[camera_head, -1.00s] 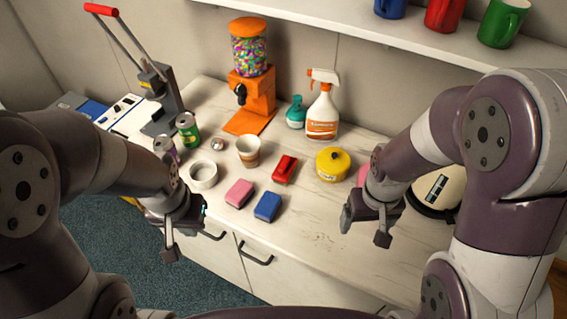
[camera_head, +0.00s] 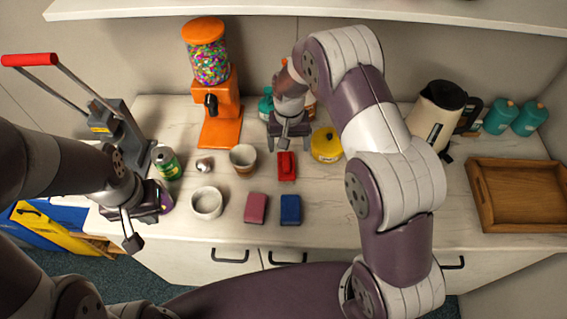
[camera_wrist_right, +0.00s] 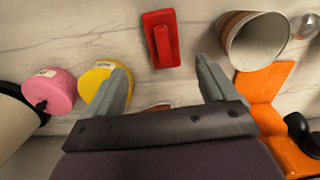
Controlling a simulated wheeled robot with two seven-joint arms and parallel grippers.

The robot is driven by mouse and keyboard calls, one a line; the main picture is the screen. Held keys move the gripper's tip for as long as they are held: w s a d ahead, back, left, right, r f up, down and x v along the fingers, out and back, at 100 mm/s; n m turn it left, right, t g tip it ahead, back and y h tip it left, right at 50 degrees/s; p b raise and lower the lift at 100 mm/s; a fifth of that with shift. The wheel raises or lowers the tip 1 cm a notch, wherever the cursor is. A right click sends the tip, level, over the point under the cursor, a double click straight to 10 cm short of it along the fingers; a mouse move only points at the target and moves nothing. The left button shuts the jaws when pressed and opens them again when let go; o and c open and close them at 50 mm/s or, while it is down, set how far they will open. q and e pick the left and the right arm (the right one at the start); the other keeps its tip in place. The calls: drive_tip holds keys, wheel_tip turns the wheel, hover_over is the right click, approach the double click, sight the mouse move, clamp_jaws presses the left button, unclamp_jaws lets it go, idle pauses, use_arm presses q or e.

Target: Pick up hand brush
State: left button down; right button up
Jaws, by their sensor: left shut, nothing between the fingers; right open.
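The hand brush appears to be the red block with a raised red grip (camera_head: 287,166) in the middle of the counter. It also shows in the right wrist view (camera_wrist_right: 161,40), at the top centre. My right gripper (camera_head: 289,143) is open and empty, just behind the brush in the head view. In the right wrist view its two fingers (camera_wrist_right: 163,72) point towards the brush, one to each side, and do not appear to touch it. My left gripper (camera_head: 133,238) is shut and empty at the counter's left front edge.
A paper cup (camera_head: 243,160) and a yellow pot (camera_head: 326,145) flank the brush. Pink (camera_head: 256,207) and blue (camera_head: 291,209) blocks lie in front. An orange candy dispenser (camera_head: 219,110) stands behind left. A kettle (camera_head: 434,115) and wooden tray (camera_head: 482,197) are at right.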

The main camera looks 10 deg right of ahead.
sight(287, 160)
drive_tip(key=f, duration=0.2)
drive_tip(key=f+p, duration=0.1)
drive_tip(key=f, duration=0.1)
drive_tip(key=shift+w+a+f, duration=0.1)
drive_tip(key=shift+w+a, duration=0.15)
drive_tip(key=shift+w, duration=0.1)
drive_tip(key=f, duration=0.1)
drive_tip(key=f+p, duration=0.2)
drive_tip(key=f, duration=0.1)
drive_tip(key=shift+s+a, duration=0.1)
drive_tip(key=shift+s, duration=0.2)
drive_tip(key=shift+d+f, duration=0.2)
drive_tip(key=shift+f, duration=0.3)
use_arm(q)
drive_tip(key=r, duration=0.3)
drive_tip(key=shift+w+a+r, duration=0.15)
drive_tip(key=shift+w+r, duration=0.15)
use_arm(e)
drive_tip(key=shift+w+a, duration=0.1)
drive_tip(key=shift+a, duration=0.05)
drive_tip(key=c, duration=1.2)
drive_tip(key=shift+c, duration=0.2)
